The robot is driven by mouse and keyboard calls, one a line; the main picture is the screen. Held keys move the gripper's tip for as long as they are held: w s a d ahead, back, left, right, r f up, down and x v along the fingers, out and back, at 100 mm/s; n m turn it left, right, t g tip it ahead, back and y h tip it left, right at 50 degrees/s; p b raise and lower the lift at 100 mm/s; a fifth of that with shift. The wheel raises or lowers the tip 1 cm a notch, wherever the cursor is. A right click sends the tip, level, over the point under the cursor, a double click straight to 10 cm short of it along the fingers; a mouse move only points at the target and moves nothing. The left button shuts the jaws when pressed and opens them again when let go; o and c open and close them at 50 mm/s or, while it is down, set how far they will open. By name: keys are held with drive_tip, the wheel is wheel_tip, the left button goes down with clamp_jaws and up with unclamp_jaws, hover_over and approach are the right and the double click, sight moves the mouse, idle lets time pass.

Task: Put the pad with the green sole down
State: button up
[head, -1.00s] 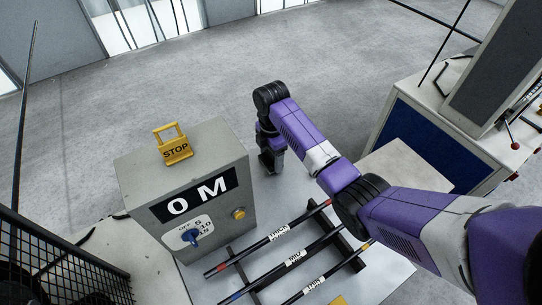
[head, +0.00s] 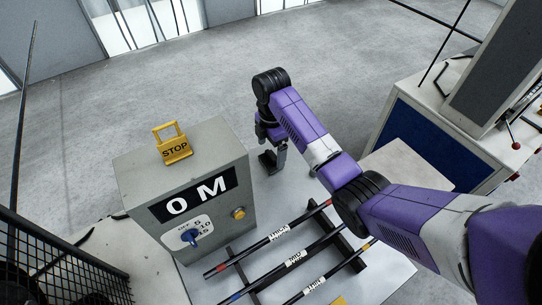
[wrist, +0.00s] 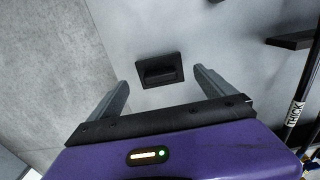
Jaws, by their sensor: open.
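A small black pad (wrist: 160,71) with a raised grip lies on the pale grey table top in the wrist view. Its underside faces the table, so the sole and its colour are hidden. In the head view the pad (head: 268,163) shows as a dark shape just below my gripper (head: 275,150), right of the grey cabinet. In the wrist view my gripper (wrist: 161,76) is open, with one finger on each side of the pad and clear space between. Nothing is held.
The grey cabinet (head: 205,155) with a yellow STOP tag (head: 174,146) on top stands left of my gripper. Labelled rods (head: 295,257) lie on a dark rack nearer the front. A white and blue cabinet (head: 425,140) stands at the right.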

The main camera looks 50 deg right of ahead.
sight(271, 155)
wheel_tip(271, 155, up, 7)
drive_tip(key=shift+r+p, duration=0.1)
drive_tip(key=shift+p, duration=0.55)
drive_tip(key=shift+r+p, duration=0.45)
drive_tip(key=shift+r, duration=0.05)
